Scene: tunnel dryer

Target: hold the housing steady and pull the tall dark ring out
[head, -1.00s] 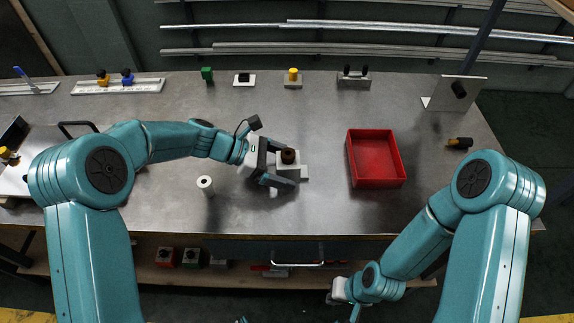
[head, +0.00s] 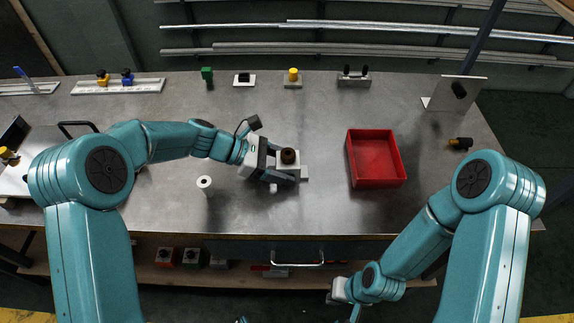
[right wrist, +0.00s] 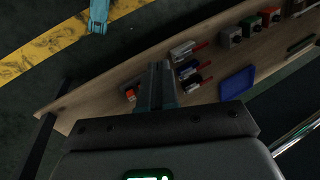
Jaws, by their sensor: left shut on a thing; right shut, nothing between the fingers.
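The housing (head: 290,168) is a small pale block on the bench, left of the red bin. The tall dark ring (head: 288,156) is a dark brown round piece standing upright on top of it. My left gripper (head: 287,174) reaches in from the left and is shut on the housing, below the ring. Its fingers hide part of the housing's sides. My right gripper hangs low in front of the bench, far from the housing. In the right wrist view its fingers (right wrist: 157,84) are together with nothing between them.
An empty-looking red bin (head: 376,160) stands right of the housing. A white cylinder (head: 205,183) stands to its left. Several small fixtures line the back edge. A lower shelf (right wrist: 205,85) holds several items. Bench between housing and bin is clear.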

